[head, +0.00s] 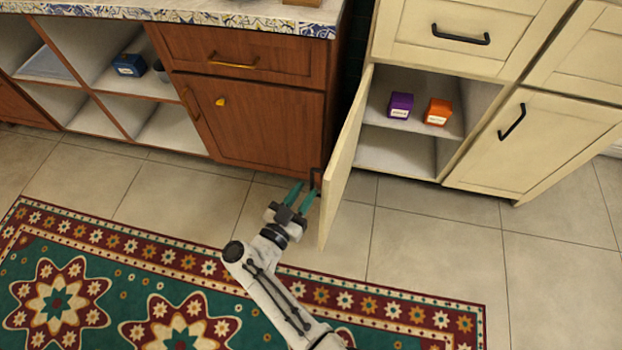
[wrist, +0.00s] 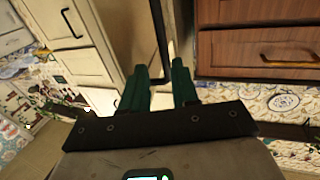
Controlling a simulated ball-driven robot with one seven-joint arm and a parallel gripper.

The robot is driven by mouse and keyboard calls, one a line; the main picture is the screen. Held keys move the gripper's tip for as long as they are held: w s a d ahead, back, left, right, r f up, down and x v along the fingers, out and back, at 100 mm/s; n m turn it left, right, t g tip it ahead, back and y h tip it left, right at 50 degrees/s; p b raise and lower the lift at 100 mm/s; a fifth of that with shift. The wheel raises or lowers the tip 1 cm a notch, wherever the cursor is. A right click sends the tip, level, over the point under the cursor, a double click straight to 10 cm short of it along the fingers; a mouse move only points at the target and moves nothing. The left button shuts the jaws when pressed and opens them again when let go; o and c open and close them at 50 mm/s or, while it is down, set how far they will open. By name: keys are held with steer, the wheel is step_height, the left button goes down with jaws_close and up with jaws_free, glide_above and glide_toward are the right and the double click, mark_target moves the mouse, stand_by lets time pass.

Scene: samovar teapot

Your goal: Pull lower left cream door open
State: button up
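The lower left cream door (head: 344,170) stands swung wide open, hinged on its left side, and shows nearly edge-on in the head view. Its black handle (head: 315,178) is on the door's left-facing side. My gripper (head: 302,192) is just below and left of the handle, with teal fingers apart. In the wrist view, the dark handle bar (wrist: 160,40) runs down toward the gap between the fingers (wrist: 161,77). I cannot tell whether either finger touches it.
The opened cabinet holds a purple box (head: 400,105) and an orange box (head: 438,112) on its shelf. A brown wooden cabinet (head: 255,125) stands close left of the door. Another cream door (head: 535,140) is at right. Tiled floor (head: 440,240) is clear; a patterned rug (head: 130,270) lies in front.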

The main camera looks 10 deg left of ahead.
steer(key=v, duration=0.5)
steer(key=shift+s+a, duration=0.15)
steer(key=shift+s, duration=0.05)
stand_by(0.4)
